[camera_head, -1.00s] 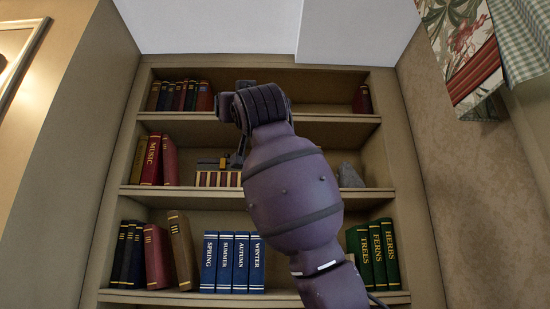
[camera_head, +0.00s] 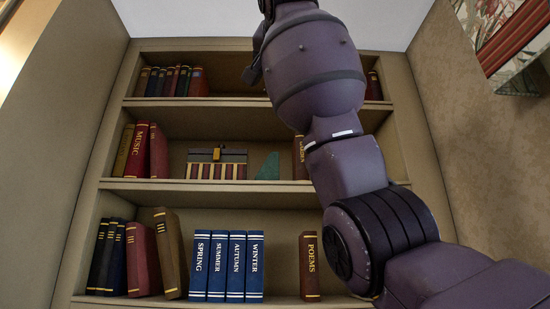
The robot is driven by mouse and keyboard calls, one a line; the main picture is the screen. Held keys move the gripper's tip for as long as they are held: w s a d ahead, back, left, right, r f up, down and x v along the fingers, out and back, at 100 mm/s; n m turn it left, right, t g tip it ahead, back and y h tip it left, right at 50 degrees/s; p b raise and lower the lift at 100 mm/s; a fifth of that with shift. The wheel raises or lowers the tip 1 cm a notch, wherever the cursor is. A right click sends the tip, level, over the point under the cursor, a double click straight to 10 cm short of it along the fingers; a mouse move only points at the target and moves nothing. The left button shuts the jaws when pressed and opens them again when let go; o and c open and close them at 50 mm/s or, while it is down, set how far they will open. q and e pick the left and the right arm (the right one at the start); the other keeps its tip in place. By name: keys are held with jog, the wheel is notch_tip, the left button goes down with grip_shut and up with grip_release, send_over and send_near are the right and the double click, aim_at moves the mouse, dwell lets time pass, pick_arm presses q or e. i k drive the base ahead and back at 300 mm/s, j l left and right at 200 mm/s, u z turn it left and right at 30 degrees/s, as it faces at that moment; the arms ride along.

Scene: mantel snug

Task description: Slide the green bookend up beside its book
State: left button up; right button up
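The green bookend (camera_head: 268,167), a wedge shape, stands on the middle shelf, right of centre. To its right, with a gap between, a brown-red book (camera_head: 299,158) stands on the same shelf. My arm partly covers that book and hides its title in part. My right arm comes in from the lower right and reaches up across the bookcase. Its gripper is out of the picture or hidden behind the arm. My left gripper is not in view.
A striped box-like object (camera_head: 216,165) sits left of the bookend. Red books (camera_head: 148,152) stand at the left of that shelf. Below are blue season books (camera_head: 227,266) and the POEMS book (camera_head: 309,267). My arm hides the shelves' right side.

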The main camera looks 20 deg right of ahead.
aim_at(269, 171)
jog(key=i+l, duration=0.15)
jog(key=i, duration=0.2)
jog(key=i+l, duration=0.15)
jog(key=i, duration=0.2)
jog(key=i+l, duration=0.15)
jog(key=i, duration=0.25)
